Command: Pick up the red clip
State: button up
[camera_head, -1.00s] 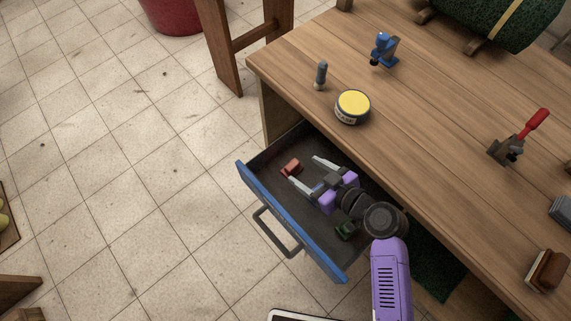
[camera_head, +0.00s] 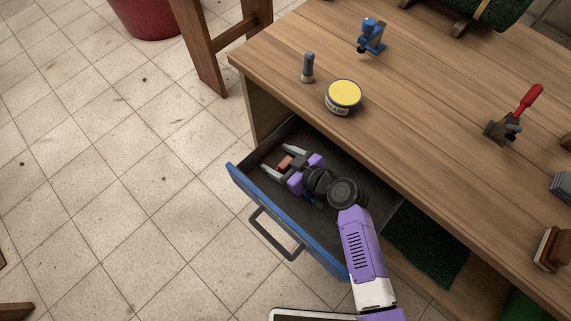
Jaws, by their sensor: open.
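The red clip (camera_head: 285,162) lies in the open drawer (camera_head: 283,222), near its far left end. My gripper (camera_head: 280,160) is inside the drawer with its jaws open. The clip sits between the two pale fingers, one on each side of it. I cannot tell whether either finger touches it. Part of the clip's near side is close to the gripper's palm and hard to make out.
The drawer has a blue front and a dark handle (camera_head: 277,234). The wooden bench top (camera_head: 420,100) overhangs it, carrying a yellow-lidded tin (camera_head: 343,96), a small flashlight-like item (camera_head: 308,68), a blue tool (camera_head: 371,36), a red-handled clamp (camera_head: 514,116) and a brush (camera_head: 553,248).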

jog(key=shift+w+a, duration=0.1)
grip_shut()
dwell(0.3)
